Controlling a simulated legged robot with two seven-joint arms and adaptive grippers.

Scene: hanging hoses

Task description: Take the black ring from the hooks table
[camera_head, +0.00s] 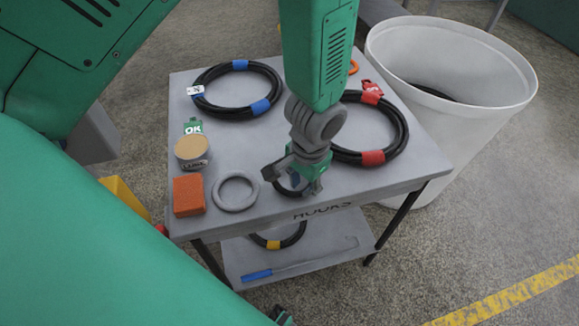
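My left gripper (293,178) is over the front of the grey hooks table (240,168), pointing down, with its fingers spread apart. A small black ring (284,191) shows under and between the fingers and is mostly hidden by them. I cannot tell whether the fingers touch it. A grey ring (235,192) lies flat on the table to the left of the gripper.
Coiled black hoses with blue bands (238,110) and red bands (395,138) lie on the table. An orange block (188,196) and a round tan-topped tin (191,148) stand at left. A white bin (460,140) stands right. The lower shelf (325,246) holds a yellow-banded hose and a blue-handled rod.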

